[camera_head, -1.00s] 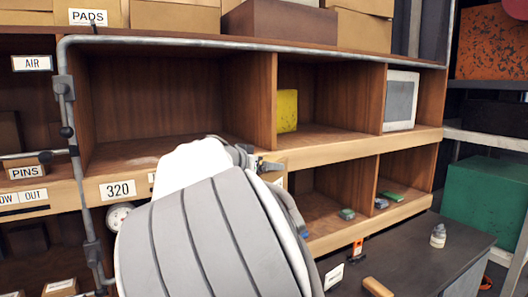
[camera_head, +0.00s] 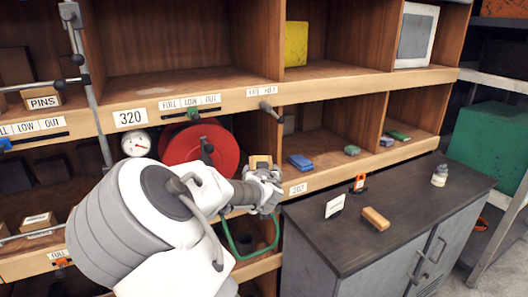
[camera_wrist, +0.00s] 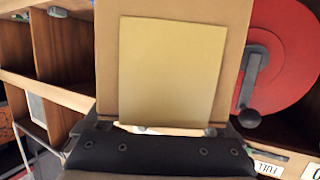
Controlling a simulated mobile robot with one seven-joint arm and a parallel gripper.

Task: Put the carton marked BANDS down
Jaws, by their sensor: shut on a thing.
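A brown carton with a plain yellowish panel (camera_wrist: 170,70) fills the middle of the wrist view. My gripper (camera_head: 264,176) is shut on it, and the gripper's dark body shows along the bottom of the wrist view (camera_wrist: 160,150). In the head view only a small tan part of the carton (camera_head: 260,161) shows above my gripper, in front of the lower shelf opening beside the red reel. No BANDS lettering can be read on the faces in view. I cannot tell from these views whether the carton touches the shelf.
A red reel with a crank (camera_head: 203,146) is just left of my gripper. A blue block (camera_head: 300,162) lies on the lower shelf to the right. A dark cabinet top (camera_head: 385,215) holds a tan block (camera_head: 376,218), a white card and a small bottle (camera_head: 440,175). A green hose loop (camera_head: 246,252) hangs below.

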